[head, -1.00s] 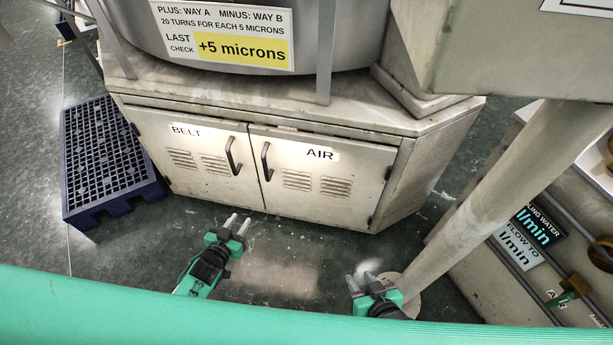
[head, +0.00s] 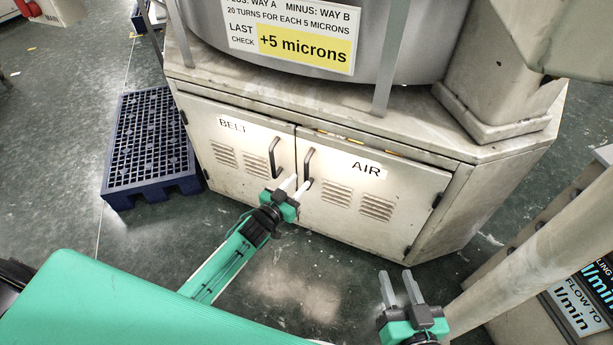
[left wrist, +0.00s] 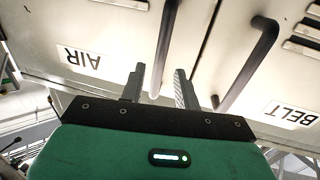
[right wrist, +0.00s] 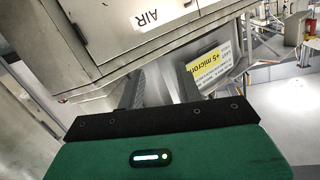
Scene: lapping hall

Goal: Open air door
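The AIR door (head: 385,190) is the right one of two beige cabinet doors and looks shut, with louvres, a label and a dark upright handle (head: 308,163) near its left edge. Orange marks show along its top edge. My left gripper (head: 296,185) is at the lower end of this handle. In the left wrist view its fingers (left wrist: 160,86) are apart, with the AIR handle (left wrist: 167,40) appearing between them; contact cannot be told. My right gripper (head: 401,288) is open and empty, low in front of the cabinet's right part. The AIR label (right wrist: 150,15) also shows in the right wrist view.
The BELT door (head: 235,150) with its own handle (head: 274,158) adjoins on the left. A blue grated pallet (head: 150,150) lies on the floor at left. A pale slanted post (head: 530,250) and a panel with flow signs (head: 580,300) stand at right. The floor before the cabinet is clear.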

